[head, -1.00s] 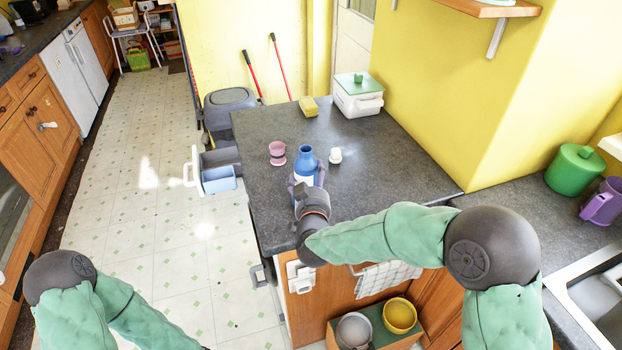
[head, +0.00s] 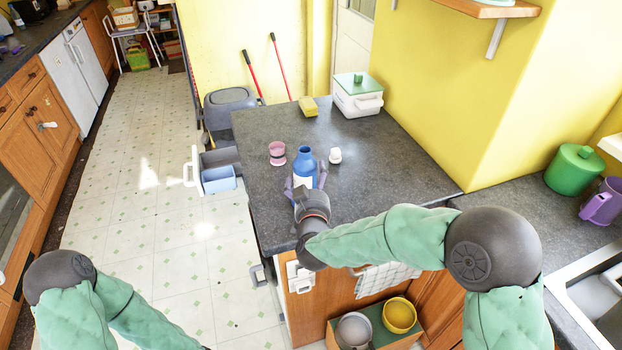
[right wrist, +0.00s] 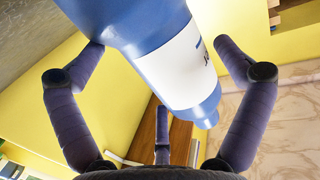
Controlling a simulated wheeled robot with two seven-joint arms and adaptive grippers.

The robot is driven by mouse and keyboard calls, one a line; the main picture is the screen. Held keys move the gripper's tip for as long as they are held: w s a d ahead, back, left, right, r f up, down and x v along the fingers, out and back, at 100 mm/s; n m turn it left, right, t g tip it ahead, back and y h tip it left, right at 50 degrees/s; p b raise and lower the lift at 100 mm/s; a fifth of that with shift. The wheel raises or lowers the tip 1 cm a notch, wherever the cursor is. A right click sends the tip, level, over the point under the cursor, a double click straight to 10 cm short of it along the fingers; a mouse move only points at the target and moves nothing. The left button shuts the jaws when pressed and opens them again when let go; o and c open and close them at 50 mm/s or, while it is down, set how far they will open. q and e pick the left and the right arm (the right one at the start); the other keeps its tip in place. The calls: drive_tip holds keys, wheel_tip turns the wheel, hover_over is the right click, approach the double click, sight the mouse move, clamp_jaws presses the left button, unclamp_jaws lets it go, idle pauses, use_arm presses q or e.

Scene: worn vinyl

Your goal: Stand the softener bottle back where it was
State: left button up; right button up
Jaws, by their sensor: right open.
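The blue softener bottle (head: 303,163) with a white label stands upright on the dark counter (head: 400,165). Its blue body and label also show large in the right wrist view (right wrist: 180,65). My right gripper (head: 305,180) is open, its purple fingers spread on both sides of the bottle. In the right wrist view, the left finger's tip is very close to or at the bottle's side, and the right finger stands apart from it. My left arm shows at the lower left, but its gripper is outside the picture.
A pink cup (head: 277,153) stands left of the bottle and a small white cap-like piece (head: 335,155) to its right. A yellow sponge (head: 308,106) and a white box with a green lid (head: 358,95) are at the back.

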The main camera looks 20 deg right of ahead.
drive_tip(key=p+v, duration=0.2)
drive_tip(key=v, duration=0.5)
idle(1.5)
drive_tip(key=shift+s+r, duration=0.1)
drive_tip(key=shift+s, duration=0.05)
drive_tip(key=v, duration=1.2)
drive_tip(key=shift+a, duration=0.15)
idle(0.4)
